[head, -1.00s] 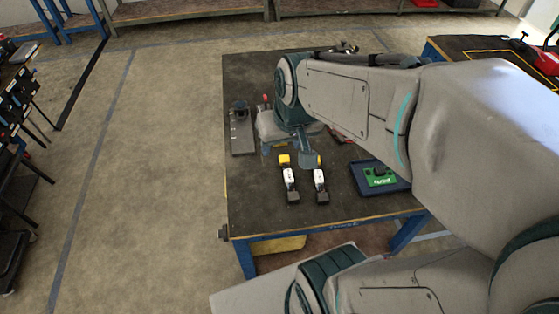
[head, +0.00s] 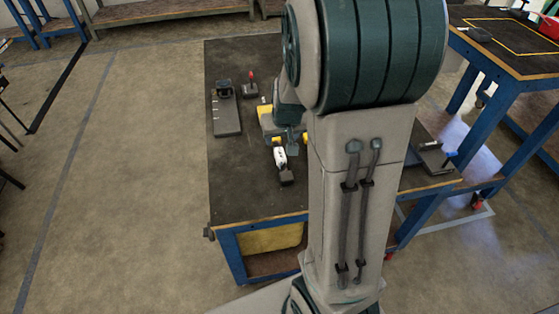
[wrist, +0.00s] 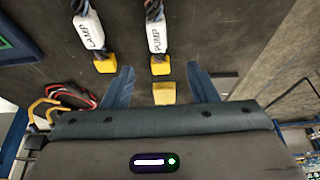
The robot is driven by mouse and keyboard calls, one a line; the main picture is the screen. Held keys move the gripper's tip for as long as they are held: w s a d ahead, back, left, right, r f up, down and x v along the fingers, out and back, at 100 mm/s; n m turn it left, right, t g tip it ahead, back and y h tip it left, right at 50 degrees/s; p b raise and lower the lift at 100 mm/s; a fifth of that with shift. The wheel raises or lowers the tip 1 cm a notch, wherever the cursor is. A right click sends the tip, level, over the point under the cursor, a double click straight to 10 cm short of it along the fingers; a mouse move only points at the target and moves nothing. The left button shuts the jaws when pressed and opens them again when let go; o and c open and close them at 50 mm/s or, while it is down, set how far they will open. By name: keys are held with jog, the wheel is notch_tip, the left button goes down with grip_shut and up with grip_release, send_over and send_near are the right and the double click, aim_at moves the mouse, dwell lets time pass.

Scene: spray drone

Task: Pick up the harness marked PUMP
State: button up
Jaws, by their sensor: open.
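The harness marked PUMP (wrist: 155,38) has a white label, dark wires and a yellow connector. In the wrist view its yellow end lies just ahead of the gap between my fingers. My gripper (wrist: 161,87) is open, with nothing between its jaws touching both fingers. A harness marked LAMP (wrist: 90,34) lies to its left there, outside the left finger. In the head view one white-labelled harness (head: 280,158) lies on the table, with my gripper (head: 292,146) close to its yellow end. My arm hides the other harness there.
A yellow block (wrist: 164,93) shows between my fingers in the wrist view. Red and yellow cables or handles (wrist: 70,98) lie at left. On the dark table (head: 240,190) stand a grey stand (head: 226,112) and a red-topped item (head: 251,86). The table's front left is clear.

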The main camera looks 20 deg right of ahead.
jog(key=b, duration=0.1)
send_over(280, 153)
jog(key=s, duration=0.2)
jog(key=f, duration=0.4)
jog(key=shift+a+f, duration=0.25)
jog(key=shift+a, duration=0.1)
jog(key=b+x, duration=0.1)
jog(key=x, duration=0.1)
jog(key=s+b+x, duration=0.1)
jog(key=x, duration=0.1)
jog(key=shift+w+d+f, duration=0.1)
jog(key=shift+f, duration=0.2)
jog(key=shift+w+f, duration=0.2)
jog(key=shift+f, duration=0.15)
jog(key=c, duration=1.1)
